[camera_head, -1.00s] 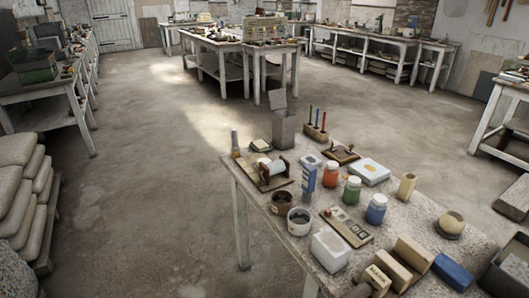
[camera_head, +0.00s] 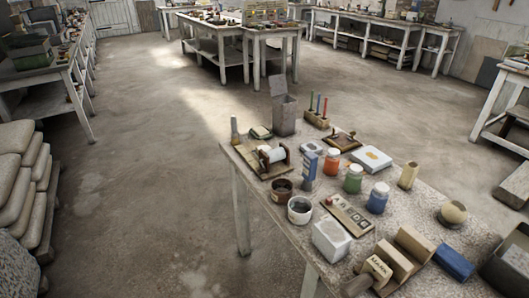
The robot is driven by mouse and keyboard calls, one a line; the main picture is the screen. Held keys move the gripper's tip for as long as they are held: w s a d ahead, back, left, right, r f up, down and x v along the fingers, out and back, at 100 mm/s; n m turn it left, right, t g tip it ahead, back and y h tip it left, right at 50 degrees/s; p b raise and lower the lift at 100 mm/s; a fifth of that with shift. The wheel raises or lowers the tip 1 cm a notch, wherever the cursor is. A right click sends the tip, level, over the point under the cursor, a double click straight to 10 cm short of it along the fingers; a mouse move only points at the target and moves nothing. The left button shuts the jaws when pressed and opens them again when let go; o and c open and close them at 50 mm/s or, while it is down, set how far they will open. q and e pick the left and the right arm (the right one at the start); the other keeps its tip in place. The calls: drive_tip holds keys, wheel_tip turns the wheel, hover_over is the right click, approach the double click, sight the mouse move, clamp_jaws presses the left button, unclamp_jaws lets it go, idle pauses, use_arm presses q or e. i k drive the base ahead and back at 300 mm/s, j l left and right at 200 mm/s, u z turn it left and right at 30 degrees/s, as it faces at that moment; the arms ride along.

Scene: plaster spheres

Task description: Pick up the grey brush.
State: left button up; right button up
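I cannot make out a grey brush for certain in the head view. Many small things stand on the near worktable (camera_head: 262,215), and a brush among them is hidden or too small to tell. A slim upright thing (camera_head: 235,130) with a grey lower part and a tan top stands at the table's far left corner; I cannot tell what it is. Neither of my grippers shows in the head view.
The worktable holds a grey lidded box (camera_head: 284,115), a green jar (camera_head: 353,180), a blue jar (camera_head: 377,198), a white box (camera_head: 331,241), wooden blocks (camera_head: 394,262) and a dark crate (camera_head: 508,265). Stacked sacks (camera_head: 20,170) stand left. The floor (camera_head: 150,190) between is clear.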

sight(235, 140)
drive_tip(key=i+j+z, duration=0.25)
drive_tip(key=i+z, duration=0.15)
drive_tip(key=i+j+z, duration=0.45)
drive_tip(key=k+l, duration=0.05)
drive_tip(key=k, duration=0.05)
